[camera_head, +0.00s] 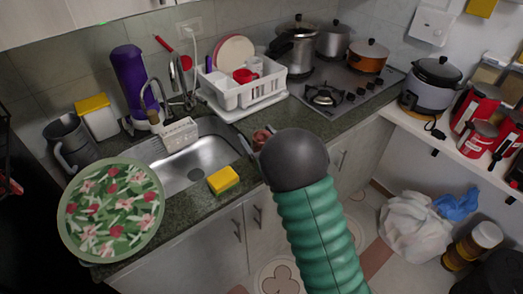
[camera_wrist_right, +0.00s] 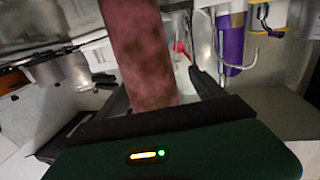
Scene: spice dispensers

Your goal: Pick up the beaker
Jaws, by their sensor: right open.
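A reddish-brown, mottled upright object (camera_head: 262,137) stands by the right edge of the sink, partly covered by my right arm's dark rounded end. It may be the beaker; I cannot tell for sure. In the right wrist view a reddish-brown column (camera_wrist_right: 145,50), which looks like the same object, reaches in between the fingers of my right gripper (camera_wrist_right: 158,86). These fingers are open, one on each side of it. Whether they touch it is unclear. In the head view the right fingers are mostly hidden behind the arm. My left gripper is not in view.
The sink (camera_head: 195,172) is to the left, with a yellow sponge (camera_head: 223,180) on its front edge. A white dish rack (camera_head: 240,92) stands behind. The stove (camera_head: 345,90) with several pots is at the back right. A floral plate (camera_head: 110,210) is at front left.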

